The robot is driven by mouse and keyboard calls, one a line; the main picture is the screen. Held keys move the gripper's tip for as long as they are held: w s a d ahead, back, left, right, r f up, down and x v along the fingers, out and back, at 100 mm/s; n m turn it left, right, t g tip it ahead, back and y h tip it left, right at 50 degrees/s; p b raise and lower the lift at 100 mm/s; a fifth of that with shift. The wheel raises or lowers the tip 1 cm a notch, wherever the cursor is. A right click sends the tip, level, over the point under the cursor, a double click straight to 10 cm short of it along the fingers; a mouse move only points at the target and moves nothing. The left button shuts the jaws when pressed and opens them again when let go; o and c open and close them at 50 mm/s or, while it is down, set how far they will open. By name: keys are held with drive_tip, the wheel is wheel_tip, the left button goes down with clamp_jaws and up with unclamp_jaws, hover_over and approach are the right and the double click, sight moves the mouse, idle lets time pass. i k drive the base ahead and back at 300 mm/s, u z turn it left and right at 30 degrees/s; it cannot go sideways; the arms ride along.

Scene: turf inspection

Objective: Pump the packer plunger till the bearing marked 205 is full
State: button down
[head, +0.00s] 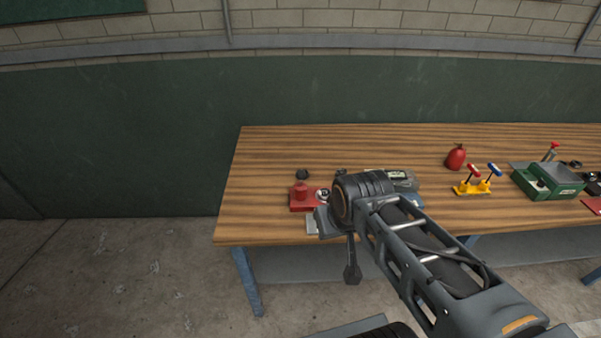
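A red block-shaped device with a round red top (302,195) sits near the left end of the wooden table; it may be the packer, but I cannot be sure. A small round part with a pale face (322,195) is at its right side, too small for me to read any marking. My arm reaches in from the lower right, and its dark wrist is just right of these things in the picture. A dark piece of my arm's end (351,270) hangs in front of the table edge. My gripper's fingers cannot be made out, nor what they hold.
A small black part (302,174) lies behind the red device. A grey device with a display (398,178) is partly behind my arm. Farther right are a red bottle (456,157), a yellow stand with red and blue handles (472,187) and a green box (546,182). The table's (260,150) back left is clear.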

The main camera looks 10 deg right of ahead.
sight(299, 174)
drive_tip(key=z, duration=0.7)
drive_tip(key=i, duration=0.6)
drive_tip(key=u, duration=1.3)
